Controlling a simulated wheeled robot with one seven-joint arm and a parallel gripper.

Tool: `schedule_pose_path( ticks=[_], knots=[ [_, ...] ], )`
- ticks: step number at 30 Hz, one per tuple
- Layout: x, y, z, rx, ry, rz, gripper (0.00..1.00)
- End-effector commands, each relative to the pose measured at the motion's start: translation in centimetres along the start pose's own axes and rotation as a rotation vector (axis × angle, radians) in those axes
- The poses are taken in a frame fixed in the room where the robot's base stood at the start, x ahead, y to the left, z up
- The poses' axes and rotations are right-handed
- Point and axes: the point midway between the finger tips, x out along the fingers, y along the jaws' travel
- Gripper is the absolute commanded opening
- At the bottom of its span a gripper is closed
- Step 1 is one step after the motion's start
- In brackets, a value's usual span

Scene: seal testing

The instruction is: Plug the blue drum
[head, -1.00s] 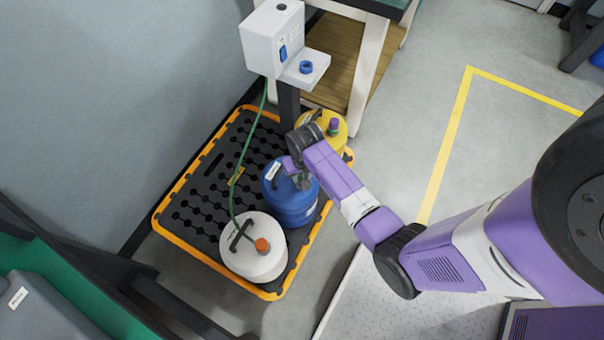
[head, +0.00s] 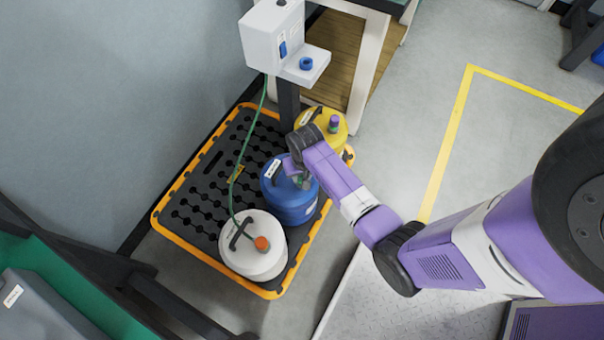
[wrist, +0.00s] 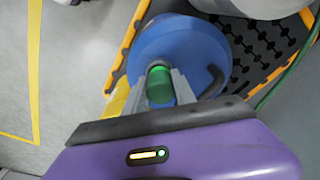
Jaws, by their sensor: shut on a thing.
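The blue drum (head: 292,207) stands upright on the spill pallet, between a white drum and a yellow drum. It also shows in the wrist view (wrist: 205,52), with its dark handle on the right. My gripper (head: 303,183) is over the right part of the drum's top. In the wrist view, my gripper (wrist: 162,90) is shut on a green plug (wrist: 159,84), with a finger on each side. The plug overlaps the drum's top near its edge. The drum's opening is hidden, and I cannot tell whether the plug is in it or above it.
The white drum (head: 252,255) has an orange plug (head: 262,243); the yellow drum (head: 337,137) has a purple one (head: 334,122). A white box (head: 272,38) on a post has a shelf with a blue round piece (head: 306,63). A green cord (head: 242,160) hangs over the black pallet (head: 198,190).

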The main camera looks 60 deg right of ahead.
Motion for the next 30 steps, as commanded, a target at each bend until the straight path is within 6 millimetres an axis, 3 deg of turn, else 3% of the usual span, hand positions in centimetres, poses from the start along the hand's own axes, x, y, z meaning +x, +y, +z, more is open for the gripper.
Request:
schedule_pose_path(
  ticks=[2, 3, 6, 17, 30],
  knots=[
    [0.2, 0.0, 0.0, 0.000, 0.000, 0.000, 0.00],
    [0.1, 0.0, 0.0, 0.000, 0.001, 0.000, 0.39],
    [0.1, 0.0, 0.0, 0.000, 0.001, 0.000, 0.57],
    [-0.3, 0.0, 0.0, 0.000, 0.001, 0.000, 0.57],
    [-6.7, 0.0, -0.1, 0.000, 0.002, -0.001, 0.57]
  ],
)
